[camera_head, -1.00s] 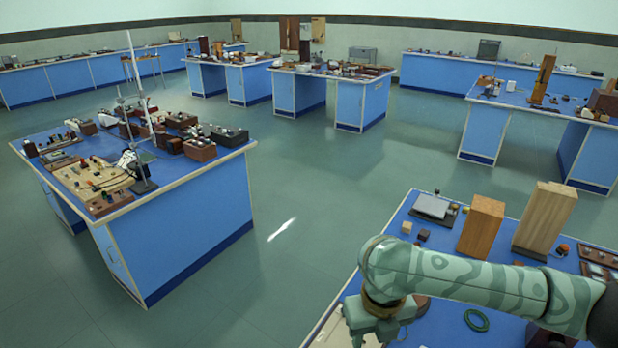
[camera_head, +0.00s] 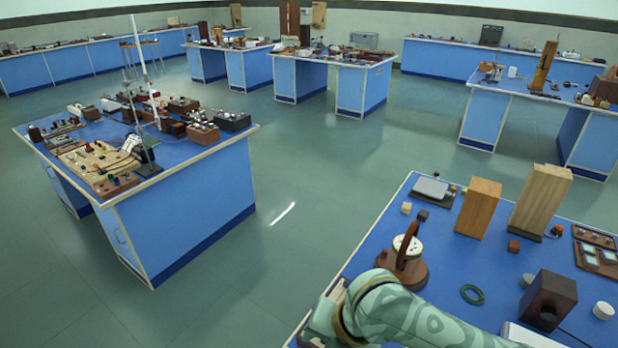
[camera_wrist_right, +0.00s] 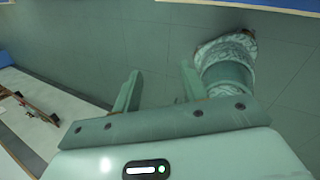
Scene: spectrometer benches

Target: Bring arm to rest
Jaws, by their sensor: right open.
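My right arm, green and marbled, comes in at the bottom right of the head view and bends beside the near corner of the blue-topped bench (camera_head: 388,235). Its wrist is low at the bench's left edge, and the fingers do not show clearly there. In the right wrist view my right gripper (camera_wrist_right: 160,80) is open, with its two fingers apart and nothing between them. Below the fingers is the greenish floor (camera_wrist_right: 100,45). My left gripper is in neither view.
Another crowded bench (camera_head: 185,215) stands at left. Open floor (camera_head: 310,190) lies between them.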

